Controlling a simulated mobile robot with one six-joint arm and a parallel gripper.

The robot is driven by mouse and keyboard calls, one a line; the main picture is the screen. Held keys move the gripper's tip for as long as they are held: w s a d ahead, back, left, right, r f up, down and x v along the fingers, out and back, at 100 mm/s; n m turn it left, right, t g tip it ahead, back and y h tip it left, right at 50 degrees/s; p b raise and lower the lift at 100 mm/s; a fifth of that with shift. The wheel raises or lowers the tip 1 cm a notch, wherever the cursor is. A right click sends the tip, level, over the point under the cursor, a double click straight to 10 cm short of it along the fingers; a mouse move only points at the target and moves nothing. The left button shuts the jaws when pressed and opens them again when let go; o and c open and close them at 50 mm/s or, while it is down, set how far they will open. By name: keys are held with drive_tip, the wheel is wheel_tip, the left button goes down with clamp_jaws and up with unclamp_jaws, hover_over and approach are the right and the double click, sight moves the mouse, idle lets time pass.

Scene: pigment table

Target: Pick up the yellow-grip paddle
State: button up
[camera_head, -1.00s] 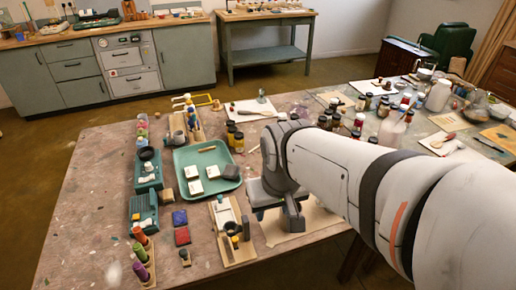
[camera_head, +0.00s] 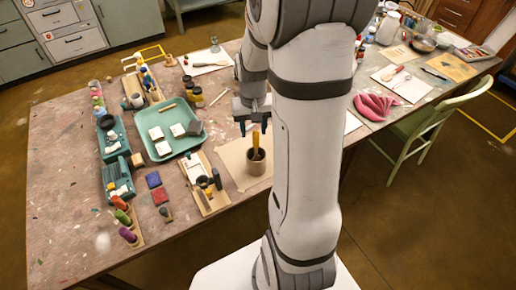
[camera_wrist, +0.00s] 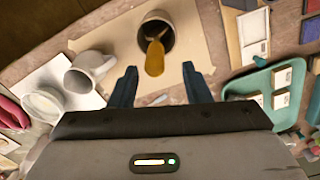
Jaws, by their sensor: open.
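The yellow-grip paddle stands in a brown pot (camera_head: 258,168), its yellow grip (camera_head: 256,139) pointing up. In the wrist view the grip (camera_wrist: 155,59) rises toward the camera from the pot's round mouth (camera_wrist: 148,30). The paddle's lower end is inside the pot and mostly hidden. My gripper (camera_head: 253,124) is open and empty, just above the top of the grip. In the wrist view my gripper's fingers (camera_wrist: 159,70) lie either side of the grip, with a gap on both sides. I cannot tell whether the grip's top is between them in depth.
The pot stands on a tan sheet (camera_head: 232,155) near the table's front edge. A green tray (camera_head: 183,112) with pale blocks and a wooden board (camera_head: 214,206) lie to the left. A white mug (camera_wrist: 88,72) shows in the wrist view.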

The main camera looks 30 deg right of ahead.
sight(256, 141)
drive_tip(key=f, duration=0.2)
drive_tip(key=s+f, duration=0.1)
drive_tip(key=f, duration=0.1)
drive_tip(key=shift+d+f+p, duration=0.15)
drive_tip(key=shift+f+p, duration=0.15)
drive_tip(key=shift+p, duration=0.05)
drive_tip(key=shift+w+f, duration=0.1)
drive_tip(key=shift+f, duration=0.3)
clamp_jaws()
